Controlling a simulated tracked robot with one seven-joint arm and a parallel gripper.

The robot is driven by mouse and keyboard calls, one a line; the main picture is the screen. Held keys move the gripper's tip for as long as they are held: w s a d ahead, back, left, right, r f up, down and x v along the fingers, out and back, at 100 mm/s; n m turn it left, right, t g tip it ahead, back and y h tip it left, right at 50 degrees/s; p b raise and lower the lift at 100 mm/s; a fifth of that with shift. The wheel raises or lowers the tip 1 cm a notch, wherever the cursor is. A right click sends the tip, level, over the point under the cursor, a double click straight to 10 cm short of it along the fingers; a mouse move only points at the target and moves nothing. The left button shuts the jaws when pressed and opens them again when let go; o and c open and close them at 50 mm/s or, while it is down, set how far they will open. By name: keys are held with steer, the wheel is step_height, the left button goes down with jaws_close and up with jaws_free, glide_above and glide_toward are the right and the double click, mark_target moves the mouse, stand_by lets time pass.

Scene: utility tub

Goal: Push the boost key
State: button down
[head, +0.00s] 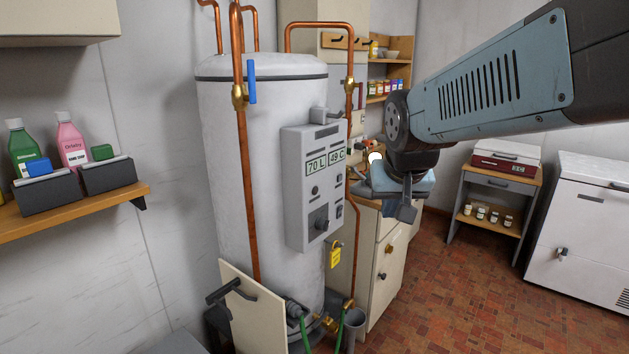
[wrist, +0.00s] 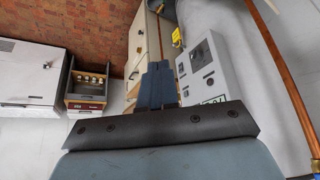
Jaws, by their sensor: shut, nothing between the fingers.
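A white water heater (head: 262,150) carries a grey control panel (head: 300,210) with displays reading 70 L and 49 C. Under the displays are a small round dark control (head: 314,190) and a larger dark knob (head: 321,224); small parts sit at the panel's right edge. No label is readable, so I cannot tell which one is the boost key. The panel also shows in the wrist view (wrist: 193,85), right of my fingers. My gripper (head: 406,212) is shut and empty, right of the panel and apart from it. Its shut fingers show in the wrist view (wrist: 157,72).
Copper pipes (head: 242,160) run up the heater, with a blue valve lever (head: 252,82). A yellow tag (head: 335,257) hangs below the panel. A cream cabinet (head: 385,265) stands behind right. A shelf (head: 75,211) with bottles is at left.

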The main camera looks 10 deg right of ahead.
mark_target(340, 178)
steer(key=w+d+f+m+t+y, duration=0.1)
steer(key=w+d+f+m, duration=0.15)
steer(key=w+f, duration=0.65)
steer(key=w+d+f+m+t+y, duration=0.1)
steer(key=w+f+m, duration=0.25)
steer(key=w, duration=1.05)
steer(key=w+d+r+m+t, duration=0.1)
steer(key=w+d+m+t, duration=0.2)
steer(key=w+d+m, duration=0.3)
steer(key=w+m, duration=0.1)
steer(key=w, duration=0.2)
steer(key=shift+d+r+y, duration=0.25)
steer(key=shift+r+y, duration=0.05)
steer(key=shift+y, duration=0.1)
steer(key=shift+w+a, duration=0.1)
steer(key=shift+a, duration=0.05)
steer(key=w+a, duration=0.5)
steer(key=w, duration=0.1)
steer(key=shift+a, duration=0.35)
